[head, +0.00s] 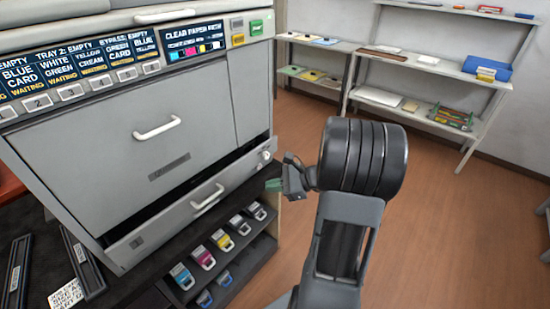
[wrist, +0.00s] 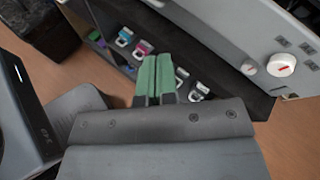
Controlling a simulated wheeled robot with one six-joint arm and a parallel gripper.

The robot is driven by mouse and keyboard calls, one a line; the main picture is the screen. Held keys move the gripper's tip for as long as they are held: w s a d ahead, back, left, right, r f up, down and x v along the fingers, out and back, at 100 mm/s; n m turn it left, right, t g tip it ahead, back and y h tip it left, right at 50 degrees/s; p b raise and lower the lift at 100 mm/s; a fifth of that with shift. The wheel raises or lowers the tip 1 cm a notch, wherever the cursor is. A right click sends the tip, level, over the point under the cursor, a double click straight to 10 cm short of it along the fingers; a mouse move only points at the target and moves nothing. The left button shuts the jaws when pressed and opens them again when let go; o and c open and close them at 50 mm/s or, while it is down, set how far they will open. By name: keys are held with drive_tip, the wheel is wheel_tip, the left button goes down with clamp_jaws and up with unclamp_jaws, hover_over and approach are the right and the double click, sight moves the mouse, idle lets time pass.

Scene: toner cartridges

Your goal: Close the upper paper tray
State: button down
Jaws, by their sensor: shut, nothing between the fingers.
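The printer (head: 150,110) stands at the left in the head view. A grey paper tray (head: 165,222) low on its front is pulled out, with a dark gap behind its front panel. The tray has a white handle (head: 207,197) and a round knob at its right end. In the wrist view a grey panel with a white knob (wrist: 281,65) is at the upper right. My gripper (head: 273,185) is just right of and below the tray's right end, apart from it as far as I can tell. Its green fingers (wrist: 158,60) are shut together and empty.
A dark shelf (head: 245,258) below the tray holds several toner cartridges (head: 221,240), close under my gripper. White shelves (head: 410,63) with boxes and papers stand along the back wall. The brown floor (head: 455,220) to the right is clear.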

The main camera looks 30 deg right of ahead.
drive_tip(key=d+f+m+t+h, duration=0.1)
drive_tip(key=d+m+t+h, duration=0.3)
drive_tip(key=d+m+t, duration=0.7)
drive_tip(key=n+g, duration=0.2)
drive_tip(key=g, duration=0.1)
approach(265, 151)
drive_tip(key=x, duration=0.3)
drive_tip(key=f+x, duration=0.1)
drive_tip(key=x, duration=0.2)
drive_tip(key=shift+d+f, duration=0.2)
drive_tip(key=shift+w+a+b, duration=0.1)
drive_tip(key=shift+w+b, duration=0.25)
drive_tip(key=x, duration=0.4)
drive_tip(key=shift+b, duration=0.3)
drive_tip(key=shift+w+r, duration=0.1)
drive_tip(key=shift+r, duration=0.15)
